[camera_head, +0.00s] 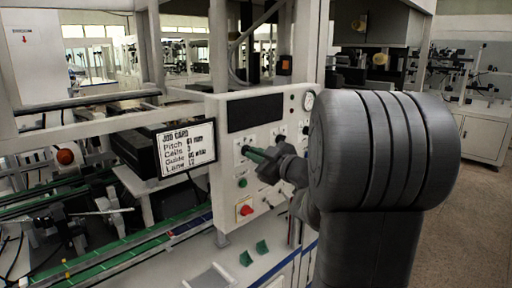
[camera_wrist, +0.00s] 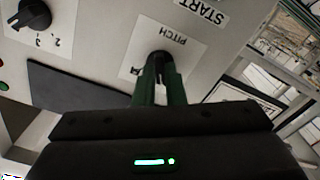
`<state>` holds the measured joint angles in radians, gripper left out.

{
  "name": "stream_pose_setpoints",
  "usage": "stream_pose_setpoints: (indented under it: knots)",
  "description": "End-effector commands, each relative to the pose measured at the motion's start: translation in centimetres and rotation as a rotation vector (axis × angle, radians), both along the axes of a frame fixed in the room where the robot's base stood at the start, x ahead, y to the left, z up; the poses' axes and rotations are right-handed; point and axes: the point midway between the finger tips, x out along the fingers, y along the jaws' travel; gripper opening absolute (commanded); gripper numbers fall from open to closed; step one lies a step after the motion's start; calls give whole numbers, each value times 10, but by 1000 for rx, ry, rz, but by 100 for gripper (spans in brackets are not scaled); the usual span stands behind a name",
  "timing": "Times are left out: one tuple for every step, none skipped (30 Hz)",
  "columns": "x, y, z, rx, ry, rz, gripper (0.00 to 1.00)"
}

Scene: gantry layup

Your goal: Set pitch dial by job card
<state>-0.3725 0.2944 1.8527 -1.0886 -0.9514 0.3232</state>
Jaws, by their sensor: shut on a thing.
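The job card (camera_head: 187,148) stands left of the control panel (camera_head: 222,118) in the head view. My gripper (camera_head: 254,154) reaches the panel from the right. In the wrist view, its green fingers (camera_wrist: 159,92) are shut on the dark pitch dial (camera_wrist: 159,62), beside an upside-down PITCH label (camera_wrist: 169,36). The fingers hide much of the dial, and I cannot read its setting.
A red button (camera_head: 246,210) and a green button (camera_head: 243,183) sit below the dial. Another black knob (camera_wrist: 33,15) shows at upper left in the wrist view. Green-edged rails run lower left; open floor lies right.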

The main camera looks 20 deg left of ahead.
Motion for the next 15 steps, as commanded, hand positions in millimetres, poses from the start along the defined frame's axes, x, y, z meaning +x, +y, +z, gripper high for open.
stream_pose_setpoints:
  knots:
    - [0,0,5,14,40,0,0]
    - [0,0,5,24,65,-1,0]
    - [0,0,4,35,97,0,0]
    - [0,0,4,45,121,0,0]
    - [0,0,4,56,143,-1,0]
    - [0,0,4,69,174,0,0]
    - [0,0,4,78,196,1,0]
    - [0,0,4,87,217,1,0]
    - [0,0,4,99,247,-1,0]
    - [0,0,3,107,266,-1,0]
    - [0,0,3,115,287,-1,0]
    - [0,0,3,125,310,-1,0]
    - [0,0,3,133,328,0,0]
    - [0,0,3,139,344,1,0]
    - [0,0,2,149,364,1,0]
